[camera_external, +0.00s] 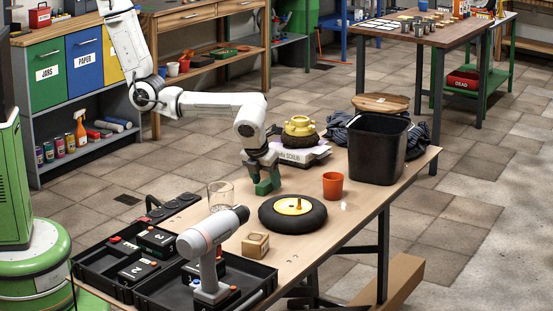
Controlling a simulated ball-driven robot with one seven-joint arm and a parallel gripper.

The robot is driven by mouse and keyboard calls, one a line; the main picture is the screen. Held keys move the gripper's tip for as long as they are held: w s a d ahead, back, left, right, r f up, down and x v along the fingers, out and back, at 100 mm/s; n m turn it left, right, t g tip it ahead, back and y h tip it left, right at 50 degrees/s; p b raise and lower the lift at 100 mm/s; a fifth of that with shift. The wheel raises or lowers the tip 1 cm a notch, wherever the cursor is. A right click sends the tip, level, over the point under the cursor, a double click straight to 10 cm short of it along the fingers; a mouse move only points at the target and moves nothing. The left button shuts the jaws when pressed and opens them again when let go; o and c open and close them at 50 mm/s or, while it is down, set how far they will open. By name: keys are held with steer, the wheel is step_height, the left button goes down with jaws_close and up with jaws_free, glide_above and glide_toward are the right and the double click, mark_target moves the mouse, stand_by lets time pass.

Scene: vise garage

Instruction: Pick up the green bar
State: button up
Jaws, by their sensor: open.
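The green bar (267,184) is on the wooden workbench (322,216), near its middle, directly below my gripper. My gripper (263,172) points down from the white arm, with its grey fingers right at the top of the bar. The jaws are open. The fingers hide part of the bar, and I cannot tell whether they touch it.
A clear glass (221,195) is close on the left. A black wheel (293,214) lies in front, with an orange cup (333,185) to its right. A book (297,156), a yellow part (300,126) and a black bin (377,148) are behind. A drill (212,252) is front left.

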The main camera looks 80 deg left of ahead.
steer(key=shift+w+a+f, duration=0.1)
steer(key=shift+w+f, duration=0.05)
steer(key=shift+f, duration=0.3)
steer(key=c, duration=1.1)
steer(key=shift+r, duration=0.1)
